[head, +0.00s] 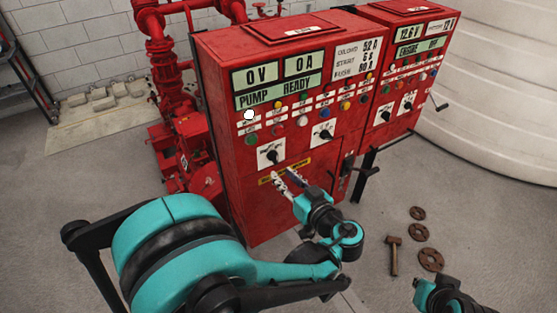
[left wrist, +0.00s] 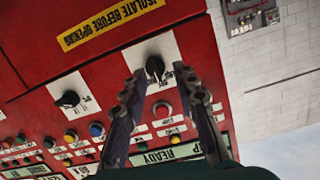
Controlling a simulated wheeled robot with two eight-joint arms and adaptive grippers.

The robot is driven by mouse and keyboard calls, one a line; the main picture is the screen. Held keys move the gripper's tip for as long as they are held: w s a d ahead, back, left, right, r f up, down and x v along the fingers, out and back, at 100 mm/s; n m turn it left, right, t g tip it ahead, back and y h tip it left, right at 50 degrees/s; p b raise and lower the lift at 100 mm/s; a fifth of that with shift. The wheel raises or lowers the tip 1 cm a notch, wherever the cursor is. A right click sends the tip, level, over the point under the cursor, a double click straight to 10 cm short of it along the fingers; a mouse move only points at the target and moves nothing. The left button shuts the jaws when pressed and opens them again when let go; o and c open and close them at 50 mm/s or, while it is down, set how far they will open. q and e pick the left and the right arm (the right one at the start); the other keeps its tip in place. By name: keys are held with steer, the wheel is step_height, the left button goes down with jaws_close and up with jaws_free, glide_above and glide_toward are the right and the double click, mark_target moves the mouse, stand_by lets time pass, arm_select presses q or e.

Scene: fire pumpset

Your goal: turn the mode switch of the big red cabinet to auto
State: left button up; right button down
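The big red cabinet (head: 290,195) stands at the middle of the head view. Its front has two black rotary switches on white plates. The left switch (head: 271,157) also shows in the left wrist view (left wrist: 155,67), where the picture is upside down. The right switch (head: 324,134) shows there too (left wrist: 68,98). Plate lettering is too small to read. My left gripper (head: 284,177) is open and empty, just below the left switch in the head view. In the left wrist view its fingertips (left wrist: 157,84) lie either side of that switch's knob; contact cannot be told. My right gripper's fingers are out of view.
A smaller red cabinet (head: 402,75) with its own switches adjoins on the right. Red pump pipes (head: 168,80) stand on the left. A hammer (head: 394,256) and several round flanges (head: 431,259) lie on the floor. A white tank (head: 490,95) is behind right.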

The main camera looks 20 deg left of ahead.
mark_target(277, 157)
arm_select(q)
steer(key=shift+n+t+y, duration=0.6)
steer(key=shift+n+y, duration=0.2)
steer(key=shift+n, duration=0.1)
steer(key=w+a, duration=0.1)
steer(key=w+a+r+b, duration=0.1)
steer(key=w, duration=0.1)
steer(key=w+a, duration=0.1)
steer(key=a, duration=0.1)
steer(key=shift+w+r, duration=0.25)
steer(key=shift+w, duration=0.1)
jaws_close()
